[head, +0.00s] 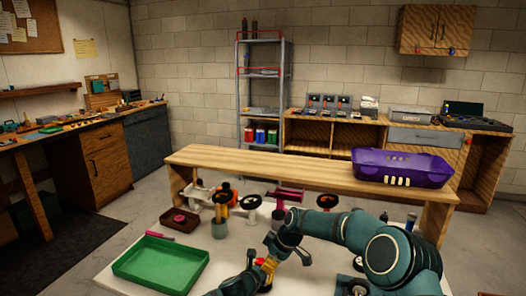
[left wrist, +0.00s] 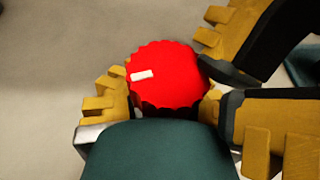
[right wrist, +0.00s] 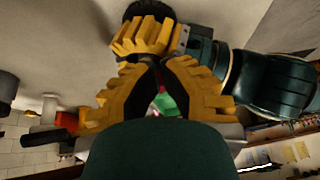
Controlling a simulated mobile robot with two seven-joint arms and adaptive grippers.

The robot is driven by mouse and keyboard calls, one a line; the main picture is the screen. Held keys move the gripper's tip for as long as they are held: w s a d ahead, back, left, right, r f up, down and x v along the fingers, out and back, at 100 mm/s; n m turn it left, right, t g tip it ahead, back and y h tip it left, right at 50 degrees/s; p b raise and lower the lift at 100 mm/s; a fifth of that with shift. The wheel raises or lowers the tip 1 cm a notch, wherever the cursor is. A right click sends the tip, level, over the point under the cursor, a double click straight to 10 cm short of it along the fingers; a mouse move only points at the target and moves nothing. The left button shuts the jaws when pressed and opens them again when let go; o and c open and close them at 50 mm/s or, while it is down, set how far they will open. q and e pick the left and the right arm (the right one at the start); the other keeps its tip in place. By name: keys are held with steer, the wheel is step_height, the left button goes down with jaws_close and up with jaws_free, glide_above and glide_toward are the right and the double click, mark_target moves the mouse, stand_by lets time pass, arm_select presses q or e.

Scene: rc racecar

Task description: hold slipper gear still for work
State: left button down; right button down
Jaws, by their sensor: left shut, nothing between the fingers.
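A red toothed gear (left wrist: 165,75) with a white mark on its face shows in the left wrist view, in front of my left gripper (left wrist: 160,112). The left fingers are shut. Their yellow parts show on either side of the gear's lower half, and whether they touch it is unclear. My right gripper (left wrist: 222,88) reaches in from the right, its tips close to the gear's right edge. In the right wrist view the right fingertips (right wrist: 157,62) come close together, with yellow parts of my left gripper (right wrist: 143,35) just beyond. In the head view both grippers crowd together near the bottom centre.
A green tray (head: 160,262) and a small dark red dish (head: 180,222) lie on the white table (head: 108,285) at left. Several small parts on stands line its far side. A purple bin (head: 400,168) stands on the wooden bench (head: 270,160) behind.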

steer(key=shift+w+d+f, duration=0.1)
steer(key=shift+w+d, duration=0.05)
steer(key=shift+w, duration=0.2)
steer(key=shift+w+d, duration=0.15)
steer(key=shift+w, duration=0.2)
steer(key=shift+w, duration=0.45)
stand_by(0.4)
step_height(320, 180, up, 6)
steer(key=shift+w+d, duration=0.25)
steer(key=shift+d, duration=0.1)
stand_by(0.5)
